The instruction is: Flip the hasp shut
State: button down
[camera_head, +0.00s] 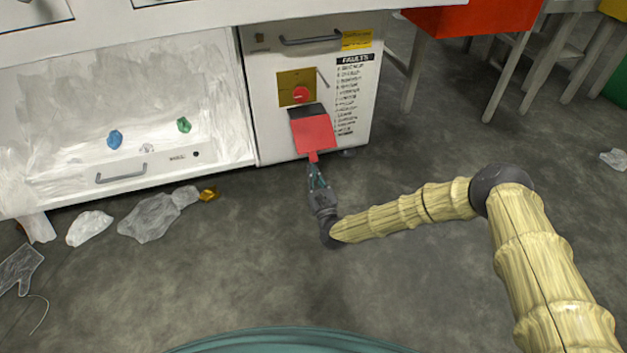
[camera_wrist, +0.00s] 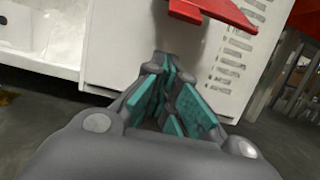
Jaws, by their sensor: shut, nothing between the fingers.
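The hasp appears to be the red flap (camera_head: 313,133) with a narrow tab at its lower end, on the front of the white cabinet (camera_head: 275,140). It sits below a brass plate (camera_head: 290,78) with a round red knob (camera_head: 301,95). In the wrist view the red flap (camera_wrist: 212,12) juts out from the cabinet face at the top, partly cut off by the frame. My gripper (camera_head: 313,169) is just below the flap's tab, shut and empty. In the wrist view my gripper (camera_wrist: 163,60) points at the cabinet face, below and left of the flap. Whether it touches the tab is unclear.
A drawer handle (camera_head: 310,40) and a printed fault list (camera_head: 352,95) are on the cabinet front. An open white bay (camera_head: 130,90) is at left. Crumpled film (camera_head: 150,215) lies on the floor there. Red furniture (camera_head: 470,18) stands at right. Floor around my arm is clear.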

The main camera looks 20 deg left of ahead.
jog(key=shift+s+d+r+b, duration=0.3)
jog(key=shift+s+r, duration=0.1)
jog(key=shift+r, duration=0.25)
jog(key=shift+s+d+r+b, duration=0.2)
jog(key=shift+s+r+b, duration=0.15)
jog(key=shift+r, duration=0.25)
jog(key=shift+r+p, duration=0.2)
jog(key=shift+p, duration=0.1)
